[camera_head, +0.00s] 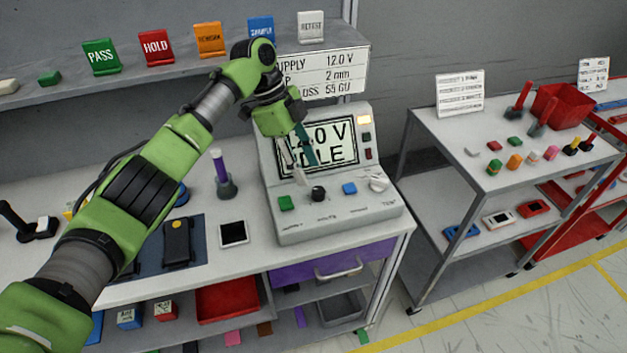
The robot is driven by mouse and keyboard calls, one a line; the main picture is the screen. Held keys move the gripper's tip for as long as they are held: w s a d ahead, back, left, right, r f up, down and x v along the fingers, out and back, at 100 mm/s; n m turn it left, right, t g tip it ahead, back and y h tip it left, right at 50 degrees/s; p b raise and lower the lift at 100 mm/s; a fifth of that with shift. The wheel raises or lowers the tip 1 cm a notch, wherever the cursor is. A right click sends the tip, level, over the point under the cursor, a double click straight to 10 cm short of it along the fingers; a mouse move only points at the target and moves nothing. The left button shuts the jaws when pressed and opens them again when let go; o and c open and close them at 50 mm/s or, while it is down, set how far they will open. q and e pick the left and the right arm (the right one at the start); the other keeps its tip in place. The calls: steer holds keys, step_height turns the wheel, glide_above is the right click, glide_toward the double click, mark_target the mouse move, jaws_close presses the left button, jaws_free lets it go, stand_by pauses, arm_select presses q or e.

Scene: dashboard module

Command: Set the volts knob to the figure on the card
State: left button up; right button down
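The grey tester box (340,222) stands on the bench. Its screen (338,152) shows "IDLE" and a reading ending in ".0 V", its first part hidden by my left gripper. A black knob (319,193) and a pale knob (378,184) sit on its front panel; their small labels are too blurred to tell which is volts. The white card (335,75) behind reads 12.0 V for supply, its left edge hidden. My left gripper (301,166) points down before the screen, above the panel's left part. Its fingers are apart with nothing visible between them. My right gripper is out of view.
A green button (285,203) and a blue button (349,188) flank the black knob. A grey cart (500,183) stands to the right.

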arm_select(q)
steer(key=v, duration=0.5)
steer(key=shift+r, duration=0.2)
